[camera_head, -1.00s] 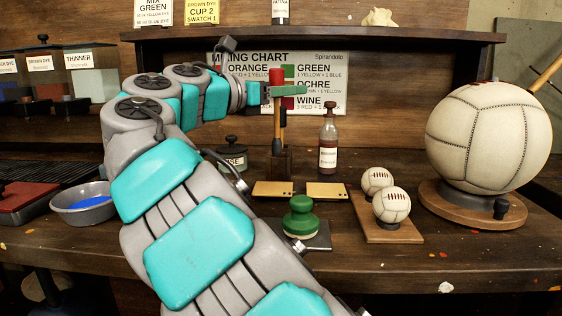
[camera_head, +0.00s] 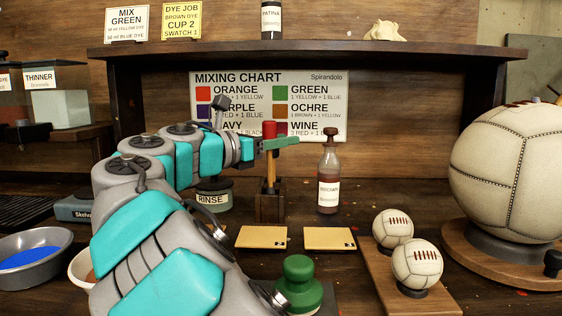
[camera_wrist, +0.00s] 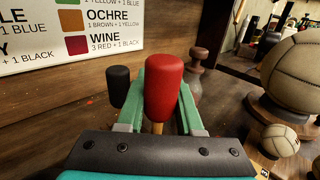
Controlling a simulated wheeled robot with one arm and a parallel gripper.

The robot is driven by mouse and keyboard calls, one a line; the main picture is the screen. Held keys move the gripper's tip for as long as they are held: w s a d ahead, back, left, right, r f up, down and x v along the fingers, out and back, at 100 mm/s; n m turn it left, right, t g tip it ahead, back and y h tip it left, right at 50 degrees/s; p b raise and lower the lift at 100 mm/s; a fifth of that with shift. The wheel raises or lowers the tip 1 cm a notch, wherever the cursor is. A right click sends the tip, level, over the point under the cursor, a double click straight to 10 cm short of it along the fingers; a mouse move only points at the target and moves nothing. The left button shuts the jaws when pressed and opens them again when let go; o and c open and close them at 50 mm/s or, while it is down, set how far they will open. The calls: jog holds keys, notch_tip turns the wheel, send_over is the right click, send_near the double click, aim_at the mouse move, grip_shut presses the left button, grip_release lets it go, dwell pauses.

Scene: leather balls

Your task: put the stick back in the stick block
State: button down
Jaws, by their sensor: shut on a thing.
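The stick (camera_head: 271,165) is wooden with a red rounded top and stands about upright. My gripper (camera_head: 279,143), with green fingers, is shut on it just below the red top. In the wrist view the red top (camera_wrist: 165,88) stands between my fingers (camera_wrist: 165,100) and hides most of the shaft. The stick block (camera_head: 270,208) is a dark wooden block on the bench directly below the stick. The stick's lower end meets the block's top in the head view; I cannot tell whether it is inside a hole.
A dyed bottle (camera_head: 328,180) stands close right of the block, a rinse jar (camera_head: 214,195) close left. A black rounded top (camera_wrist: 118,86) is beside the stick in the wrist view. Two tan swatches (camera_head: 262,238), a green-handled tool (camera_head: 298,285) and small balls (camera_head: 393,228) are in front.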

notch_tip(320, 180, down, 4)
jog(key=shift+r, duration=0.25)
jog(key=c, duration=0.6)
grip_release()
jog(key=shift+o, duration=0.2)
jog(key=v, duration=1.2)
jog(key=shift+s, duration=0.1)
